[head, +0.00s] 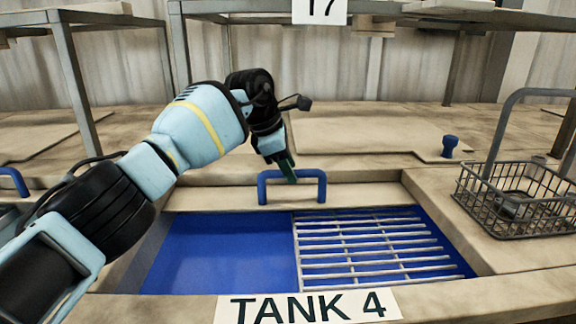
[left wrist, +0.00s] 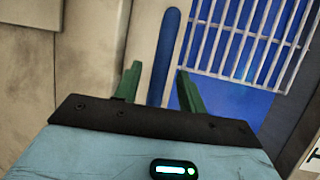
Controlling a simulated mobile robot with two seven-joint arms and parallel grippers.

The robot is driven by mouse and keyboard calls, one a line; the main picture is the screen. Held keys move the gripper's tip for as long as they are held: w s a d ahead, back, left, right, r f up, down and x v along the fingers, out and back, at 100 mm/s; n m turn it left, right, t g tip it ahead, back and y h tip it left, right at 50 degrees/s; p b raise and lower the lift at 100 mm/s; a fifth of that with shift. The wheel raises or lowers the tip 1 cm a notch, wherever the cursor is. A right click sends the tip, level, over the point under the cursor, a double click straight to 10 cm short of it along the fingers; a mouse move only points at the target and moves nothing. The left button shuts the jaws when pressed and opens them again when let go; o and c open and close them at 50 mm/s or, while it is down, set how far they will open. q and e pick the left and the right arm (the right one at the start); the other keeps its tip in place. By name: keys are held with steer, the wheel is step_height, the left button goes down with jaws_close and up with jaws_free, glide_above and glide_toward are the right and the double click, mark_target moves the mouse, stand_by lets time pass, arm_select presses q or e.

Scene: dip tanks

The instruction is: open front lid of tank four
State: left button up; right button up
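Tank four, marked by its label (head: 308,306), shows an uncovered front opening with a blue interior (head: 225,250). A pale metal grate (head: 370,250) covers the right part of the opening. A beige strip of the front lid (head: 220,197) shows along the opening's back edge. It carries a blue bar handle (head: 323,188). My left gripper (head: 289,173) is at this handle, tilted down from behind it. In the left wrist view, the blue handle bar (left wrist: 165,55) runs between the two green fingers, which are apart with gaps beside it. My right gripper is out of view.
A wire basket (head: 520,205) with a tall handle and a small object inside stands right of the opening. A blue knob (head: 450,146) stands behind right. Another blue handle (head: 12,181) is at far left. Metal-legged shelves stand behind. A closed panel (head: 360,135) lies behind the handle.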

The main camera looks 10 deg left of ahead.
arm_select(q)
steer(key=v, duration=0.7)
steer(key=shift+a+r, duration=0.2)
steer(key=shift+r, duration=0.1)
steer(key=shift+s+a, duration=0.1)
